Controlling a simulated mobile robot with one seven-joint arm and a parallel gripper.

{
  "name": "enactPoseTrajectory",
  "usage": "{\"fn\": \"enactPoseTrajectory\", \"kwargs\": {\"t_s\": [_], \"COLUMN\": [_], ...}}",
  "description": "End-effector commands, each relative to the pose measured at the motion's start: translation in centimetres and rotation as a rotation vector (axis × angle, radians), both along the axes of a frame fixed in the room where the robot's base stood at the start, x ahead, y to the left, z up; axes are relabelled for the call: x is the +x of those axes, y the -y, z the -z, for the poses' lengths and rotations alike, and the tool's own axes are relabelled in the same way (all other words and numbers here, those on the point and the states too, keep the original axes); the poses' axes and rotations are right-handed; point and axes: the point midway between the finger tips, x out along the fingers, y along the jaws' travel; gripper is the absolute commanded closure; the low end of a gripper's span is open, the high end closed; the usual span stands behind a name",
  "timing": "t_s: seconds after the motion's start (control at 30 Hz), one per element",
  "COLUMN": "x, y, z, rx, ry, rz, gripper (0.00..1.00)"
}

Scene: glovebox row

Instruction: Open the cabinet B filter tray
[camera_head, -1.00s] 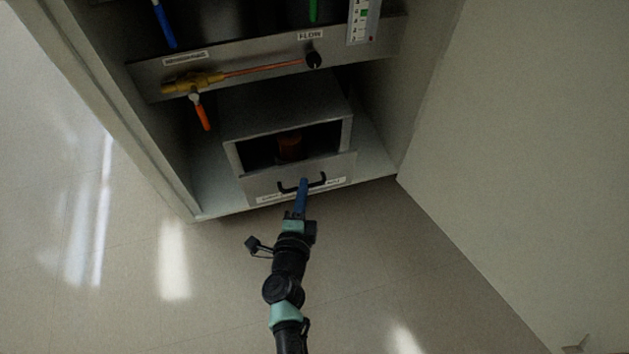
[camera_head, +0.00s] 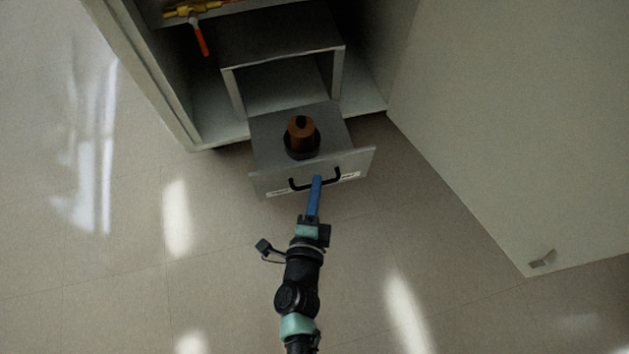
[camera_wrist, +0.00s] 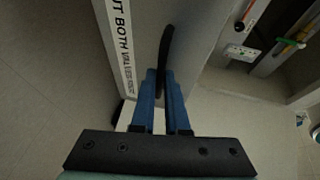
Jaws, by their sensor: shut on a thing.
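The filter tray (camera_head: 262,128) is a grey drawer pulled well out of its housing at the bottom of the open cabinet. An orange-brown cartridge with a dark base (camera_head: 301,136) stands upright on it. The tray front has a black bar handle (camera_head: 298,186) and a white label strip, partly hidden by my gripper. My gripper (camera_head: 317,181) has blue fingers shut on the handle. In the wrist view the fingers (camera_wrist: 165,78) close around the dark handle (camera_wrist: 166,45), beside the label with the words "UT BOTH" (camera_wrist: 119,40).
The grey tray housing (camera_head: 281,48) stands on the cabinet floor, open at the front. A valve with an orange lever (camera_head: 199,36) is above left. The cabinet door (camera_head: 510,120) stands open at right. The floor (camera_head: 130,270) around my arm is clear.

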Motion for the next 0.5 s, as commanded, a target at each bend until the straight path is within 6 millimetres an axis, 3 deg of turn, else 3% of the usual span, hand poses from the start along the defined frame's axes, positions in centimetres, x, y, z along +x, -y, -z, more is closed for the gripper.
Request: {"fn": "enactPoseTrajectory", "kwargs": {"t_s": [0.37,0.4,0.5], "x": [-0.06,-0.06,-0.06], "y": [-0.04,-0.05,-0.05], "z": [-0.04,-0.04,-0.04], "rx": [0.0,0.0,0.0], "ry": [0.0,0.0,0.0], "rz": [-0.002,-0.002,-0.002], "gripper": [1.0,0.86,0.68]}}
